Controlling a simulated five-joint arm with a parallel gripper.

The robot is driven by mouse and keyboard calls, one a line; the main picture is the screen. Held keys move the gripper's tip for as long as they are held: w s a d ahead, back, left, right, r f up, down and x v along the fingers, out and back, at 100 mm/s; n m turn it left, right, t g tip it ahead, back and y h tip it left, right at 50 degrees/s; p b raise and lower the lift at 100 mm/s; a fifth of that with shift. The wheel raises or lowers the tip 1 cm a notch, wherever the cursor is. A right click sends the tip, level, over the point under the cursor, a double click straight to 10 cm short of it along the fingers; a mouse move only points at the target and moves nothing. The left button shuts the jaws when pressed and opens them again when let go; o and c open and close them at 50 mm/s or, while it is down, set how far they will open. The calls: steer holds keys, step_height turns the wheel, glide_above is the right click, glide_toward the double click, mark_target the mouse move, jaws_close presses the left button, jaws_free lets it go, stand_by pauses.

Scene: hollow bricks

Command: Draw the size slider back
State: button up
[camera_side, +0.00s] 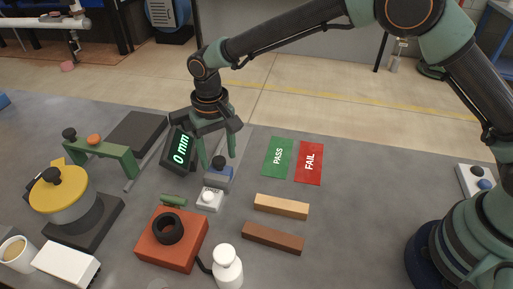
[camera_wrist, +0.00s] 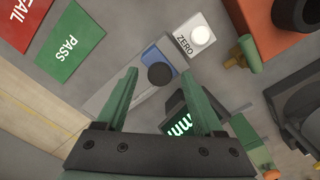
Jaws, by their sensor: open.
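The size slider appears to be the small blue block with a dark round knob (camera_side: 220,174), set on a grey base beside the display. It also shows in the wrist view, with its dark knob (camera_wrist: 160,75) between the fingers as seen from above. My gripper (camera_side: 217,161) is open, pointing down over the slider. Its two green fingers (camera_wrist: 159,74) lie on either side of the knob in the picture; I cannot tell whether they touch it. The dark display (camera_side: 180,150) reads "0 mm" and stands just left of my gripper. No object is held.
A white ZERO button (camera_side: 208,198) sits in front of the slider. A red block with a black ring (camera_side: 168,228), a white bottle (camera_side: 227,265) and two bars (camera_side: 281,206) stand nearer the camera. PASS (camera_side: 278,157) and FAIL (camera_side: 309,162) mats lie to the right.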

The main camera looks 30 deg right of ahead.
steer(key=shift+f, duration=0.3)
jaws_close()
steer(key=shift+r, duration=0.1)
stand_by(1.2)
